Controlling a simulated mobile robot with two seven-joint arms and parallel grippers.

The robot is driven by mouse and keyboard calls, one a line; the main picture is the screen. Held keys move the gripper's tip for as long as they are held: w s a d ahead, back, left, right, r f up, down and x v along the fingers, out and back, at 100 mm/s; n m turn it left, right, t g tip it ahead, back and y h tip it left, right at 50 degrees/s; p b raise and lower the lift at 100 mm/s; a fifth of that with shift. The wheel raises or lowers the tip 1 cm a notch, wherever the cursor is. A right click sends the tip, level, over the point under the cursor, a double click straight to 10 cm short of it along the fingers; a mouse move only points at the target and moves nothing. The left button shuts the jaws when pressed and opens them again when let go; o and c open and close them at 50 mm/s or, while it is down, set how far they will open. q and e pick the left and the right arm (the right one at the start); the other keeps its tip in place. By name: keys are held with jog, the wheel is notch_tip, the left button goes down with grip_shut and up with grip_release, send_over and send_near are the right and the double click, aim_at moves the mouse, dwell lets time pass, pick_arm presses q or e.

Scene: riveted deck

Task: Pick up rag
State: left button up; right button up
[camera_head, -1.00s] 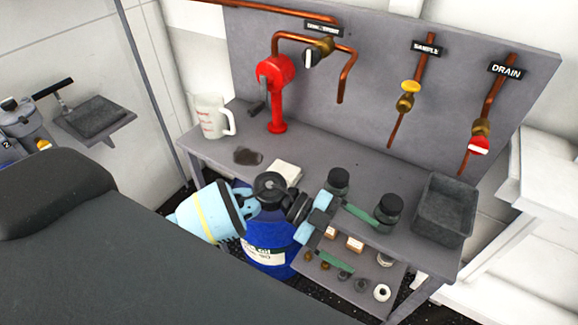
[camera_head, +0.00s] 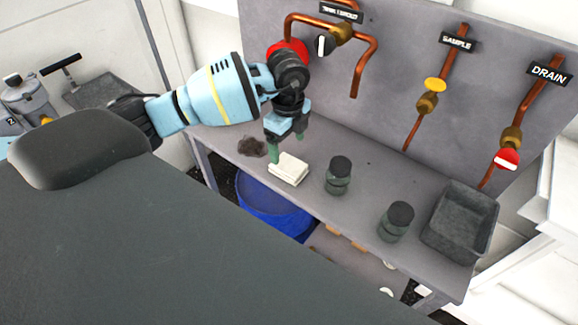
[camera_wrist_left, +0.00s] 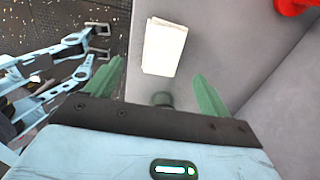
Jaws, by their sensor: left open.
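The rag (camera_head: 289,169) is a folded, off-white cloth lying flat on the grey bench, near its front edge. It also shows in the left wrist view (camera_wrist_left: 164,46), just beyond the fingertips. My left gripper (camera_head: 287,148) is open, its two green fingers pointing down above and just behind the rag. In the left wrist view the fingers (camera_wrist_left: 158,76) are spread apart with nothing between them. I cannot tell whether a fingertip touches the rag.
Two dark-lidded jars (camera_head: 338,176) and a grey tray (camera_head: 459,222) stand to the right. Copper pipes with valves (camera_head: 427,103) line the back panel. A blue drum (camera_head: 273,207) stands below the bench's front.

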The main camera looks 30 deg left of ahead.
aim_at(288, 165)
pick_arm(q)
jog(key=shift+w+f, duration=0.15)
jog(key=shift+f, duration=3.65)
jog(key=shift+c, duration=0.4)
jog(key=c, duration=1)
